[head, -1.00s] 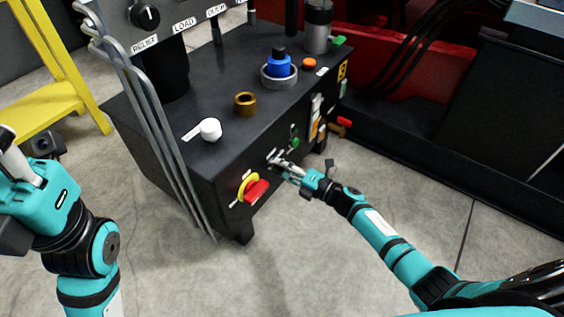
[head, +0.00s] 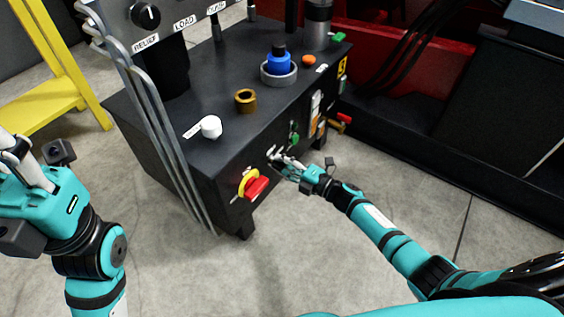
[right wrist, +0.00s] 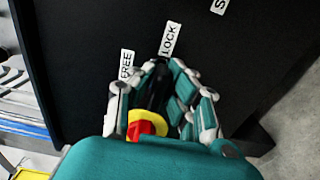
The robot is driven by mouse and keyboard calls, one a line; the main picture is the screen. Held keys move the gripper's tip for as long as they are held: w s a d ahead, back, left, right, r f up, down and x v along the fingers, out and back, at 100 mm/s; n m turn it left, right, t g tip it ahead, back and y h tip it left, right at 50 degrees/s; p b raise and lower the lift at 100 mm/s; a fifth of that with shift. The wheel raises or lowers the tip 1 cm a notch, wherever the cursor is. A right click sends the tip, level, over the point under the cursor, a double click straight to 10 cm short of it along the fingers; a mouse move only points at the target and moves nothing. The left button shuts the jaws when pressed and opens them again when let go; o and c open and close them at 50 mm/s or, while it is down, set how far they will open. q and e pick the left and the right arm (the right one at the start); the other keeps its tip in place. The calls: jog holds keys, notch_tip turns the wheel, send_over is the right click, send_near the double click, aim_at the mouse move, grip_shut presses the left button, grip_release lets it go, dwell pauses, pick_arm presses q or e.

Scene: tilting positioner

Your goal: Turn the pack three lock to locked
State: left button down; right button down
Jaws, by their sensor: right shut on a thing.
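The black pack (head: 200,172) stands in the middle of the head view. My right gripper (head: 277,158) is at its front face, between the red and yellow switch and a green part. In the right wrist view its fingers (right wrist: 161,88) are closed around a dark lever (right wrist: 157,92), the lock handle. White labels FREE (right wrist: 126,65) and LOCK (right wrist: 170,40) sit beyond the fingertips. The lever's visible end points up toward LOCK; the fingers hide much of it. My left gripper (head: 16,150) is raised at the left edge, away from the pack, and its fingertips are unclear.
The red and yellow switch (head: 254,186) sticks out close left of my right gripper. On top are a white knob (head: 211,127), a brass ring (head: 245,102) and a blue part (head: 279,66). Grey pipes (head: 165,140) run down the left side. Floor in front is clear.

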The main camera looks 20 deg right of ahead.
jog(key=c, duration=1.3)
grip_release()
jog(key=shift+d, duration=0.1)
jog(key=shift+c, duration=0.2)
jog(key=shift+s, duration=0.1)
jog(key=v, duration=1.2)
